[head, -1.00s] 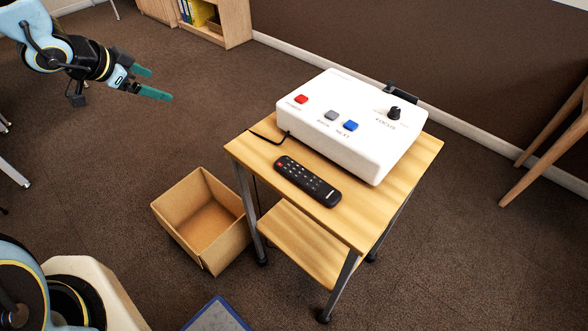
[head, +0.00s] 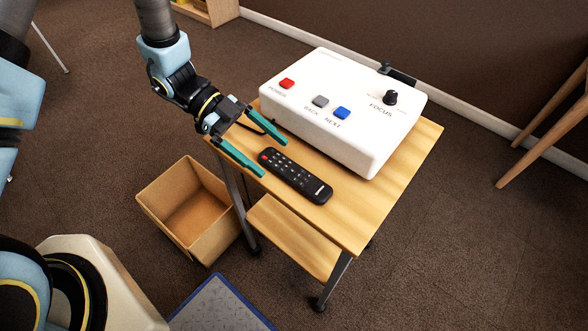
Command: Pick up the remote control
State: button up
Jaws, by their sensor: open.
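The black remote control (head: 296,176) lies on the wooden top of the small table (head: 345,222), slanting from upper left to lower right in front of the white box. My gripper (head: 275,158) is open and empty. Its two green fingers reach over the left edge of the table, with the fingertips close to the remote's upper left end. I cannot tell whether they touch it or how high above the table they are.
The white box with buttons and a knob (head: 345,108) stands on the table just behind the remote. An open cardboard box (head: 190,205) sits on the floor at the table's left. A blue-edged grey mat (head: 218,305) lies in front.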

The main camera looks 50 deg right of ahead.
aim_at(294, 172)
jog(key=x, duration=0.1)
jog(key=p+x, duration=0.1)
jog(key=x, duration=0.2)
jog(key=shift+s+r+p, duration=0.2)
jog(key=shift+s+p, duration=0.1)
jog(key=shift+p, duration=0.1)
jog(key=shift+s+d+f, duration=0.15)
jog(key=shift+s+f, duration=0.2)
jog(key=c, duration=1.5)
jog(key=shift+r, duration=0.1)
grip_shut()
